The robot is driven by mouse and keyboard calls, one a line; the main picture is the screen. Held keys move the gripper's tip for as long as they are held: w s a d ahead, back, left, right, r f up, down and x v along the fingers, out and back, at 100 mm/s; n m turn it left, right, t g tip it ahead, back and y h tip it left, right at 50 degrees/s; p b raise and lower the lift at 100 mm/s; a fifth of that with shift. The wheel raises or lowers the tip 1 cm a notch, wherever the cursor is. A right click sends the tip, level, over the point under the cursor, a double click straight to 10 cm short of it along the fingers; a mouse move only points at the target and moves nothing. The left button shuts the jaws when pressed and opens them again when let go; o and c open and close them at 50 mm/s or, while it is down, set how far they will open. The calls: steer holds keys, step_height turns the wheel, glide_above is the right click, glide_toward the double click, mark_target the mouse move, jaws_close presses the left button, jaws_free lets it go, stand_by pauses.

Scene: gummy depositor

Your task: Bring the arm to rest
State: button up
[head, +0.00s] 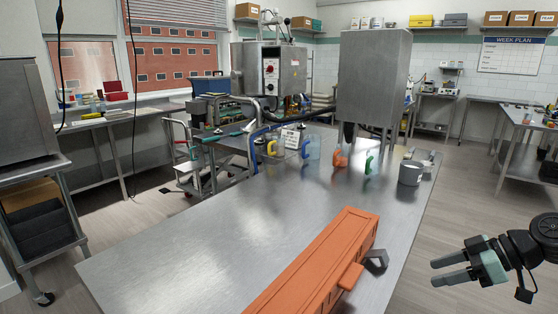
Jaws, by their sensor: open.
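My gripper (452,271) is at the lower right of the head view, pointing left. Its two grey fingers are apart, with nothing between them. It is beyond the right edge of the steel table (205,225), clear of it, with floor showing behind. The arm link behind it (545,230) runs out of the picture on the right. An orange long box (318,262) lies on the near part of the table, left of my gripper and apart from it.
Several clear jugs with coloured handles, one green (369,163), stand at the table's far end near a grey pot (410,173). A steel machine cabinet (375,80) rises behind them. A dark bracket (376,259) is beside the orange box. The table's left half is bare.

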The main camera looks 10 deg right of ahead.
steer(key=s+a+f+g+h, duration=0.2)
steer(key=s+a+g, duration=0.2)
steer(key=a, duration=0.4)
steer(key=s+a+f+g+h, duration=0.1)
steer(key=s+a+g+h, duration=0.25)
steer(key=a, duration=0.35)
steer(key=s+a+r+m+t+h, duration=0.1)
steer(key=s+a+r+t+h, duration=0.1)
steer(key=s+a+r, duration=0.8)
steer(key=a+r+h, duration=0.1)
steer(key=a, duration=0.1)
steer(key=shift+s+a+r+m, duration=0.2)
steer(key=shift+s+a+m, duration=0.05)
steer(key=shift+a+m, duration=0.15)
